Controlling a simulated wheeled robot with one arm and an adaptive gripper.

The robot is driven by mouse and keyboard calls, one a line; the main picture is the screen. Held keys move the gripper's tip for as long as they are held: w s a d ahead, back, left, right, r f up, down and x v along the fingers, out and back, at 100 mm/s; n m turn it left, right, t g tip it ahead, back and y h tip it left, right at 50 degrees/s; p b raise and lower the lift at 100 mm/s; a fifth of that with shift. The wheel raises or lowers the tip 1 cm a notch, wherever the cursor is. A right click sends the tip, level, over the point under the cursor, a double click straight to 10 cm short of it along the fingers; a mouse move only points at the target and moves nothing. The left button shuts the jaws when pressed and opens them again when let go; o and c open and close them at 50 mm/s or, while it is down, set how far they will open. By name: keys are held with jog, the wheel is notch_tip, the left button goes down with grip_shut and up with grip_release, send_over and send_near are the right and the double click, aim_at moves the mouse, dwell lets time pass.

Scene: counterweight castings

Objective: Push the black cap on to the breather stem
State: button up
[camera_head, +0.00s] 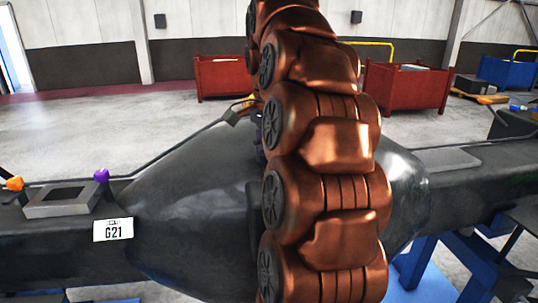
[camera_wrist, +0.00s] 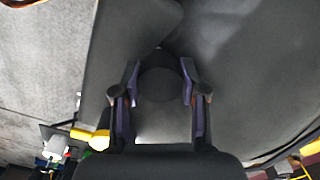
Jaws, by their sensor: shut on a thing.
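In the wrist view my gripper (camera_wrist: 160,77) is closed around a dark round thing, which I take to be the black cap (camera_wrist: 160,84). One purple-padded finger lies on its left side and one on its right. The cap is in front of a large dark casting surface. I cannot tell whether it touches anything behind it. I cannot make out the breather stem in either view. In the head view my brown arm hides most of the gripper and whatever it holds.
Orange (camera_head: 14,184) and purple (camera_head: 101,175) knobs stand by a grey square frame (camera_head: 66,198) at left. Red bins (camera_head: 223,79) and a blue bin (camera_head: 508,72) stand far back on open floor.

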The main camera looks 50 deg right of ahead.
jog(key=shift+f+b, duration=0.3)
jog(key=shift+f, duration=0.1)
jog(key=o, duration=1)
jog(key=shift+o, duration=0.2)
jog(key=shift+r, duration=0.15)
notch_tip(320, 180, up, 3)
jog(key=p, duration=0.3)
jog(key=shift+r, duration=0.15)
jog(key=shift+r+p, duration=0.2)
jog(key=shift+p, duration=0.6)
notch_tip(320, 180, up, 6)
jog(key=p, duration=0.4)
jog(key=shift+f, duration=0.25)
jog(key=shift+d, duration=0.1)
